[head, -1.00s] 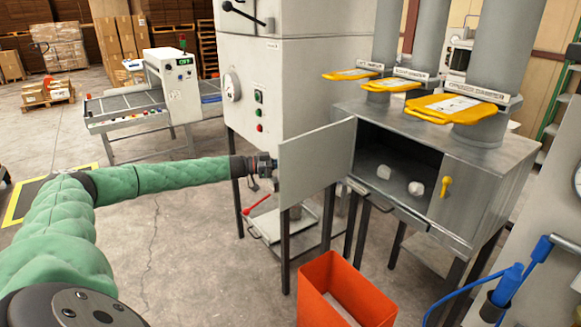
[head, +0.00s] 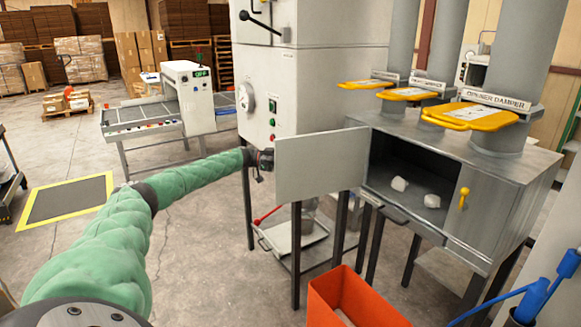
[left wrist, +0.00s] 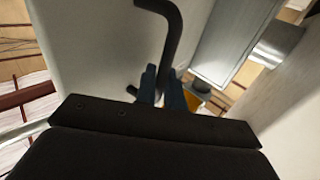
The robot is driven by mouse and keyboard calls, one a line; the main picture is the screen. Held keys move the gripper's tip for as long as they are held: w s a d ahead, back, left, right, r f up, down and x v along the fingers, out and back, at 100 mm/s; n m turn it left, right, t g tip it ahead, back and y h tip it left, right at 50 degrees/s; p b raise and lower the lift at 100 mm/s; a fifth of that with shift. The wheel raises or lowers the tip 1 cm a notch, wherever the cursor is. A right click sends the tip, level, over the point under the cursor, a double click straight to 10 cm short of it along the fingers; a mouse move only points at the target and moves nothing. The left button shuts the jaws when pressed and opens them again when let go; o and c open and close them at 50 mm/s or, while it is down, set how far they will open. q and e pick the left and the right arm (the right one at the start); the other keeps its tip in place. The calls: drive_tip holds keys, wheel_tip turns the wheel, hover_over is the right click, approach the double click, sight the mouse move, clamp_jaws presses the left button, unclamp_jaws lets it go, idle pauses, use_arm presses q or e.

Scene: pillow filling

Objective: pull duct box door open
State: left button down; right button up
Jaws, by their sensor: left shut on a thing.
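The grey duct box (head: 509,207) stands at the right with its front opening uncovered. Its flat grey door (head: 318,165) is swung wide out to the left, and the dark inside shows two whitish lumps (head: 399,184). My left gripper (head: 266,160) is at the door's outer left edge, its fingertips hidden behind the panel. In the left wrist view, my two fingers (left wrist: 162,88) are closed around a dark bent handle (left wrist: 172,35) beside a pale panel. My right gripper is not in view.
An orange bin (head: 350,300) stands on the floor below the door. A tall pale machine cabinet (head: 310,85) is behind the door. Yellow damper plates (head: 480,116) sit above the box. Blue-handled tools (head: 535,298) are at the lower right. Floor at the left is mostly clear.

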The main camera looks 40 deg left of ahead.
use_arm(q)
drive_tip(key=shift+a, duration=0.15)
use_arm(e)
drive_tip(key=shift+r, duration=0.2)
use_arm(q)
drive_tip(key=c, duration=1.6)
unclamp_jaws()
drive_tip(key=shift+w, duration=0.1)
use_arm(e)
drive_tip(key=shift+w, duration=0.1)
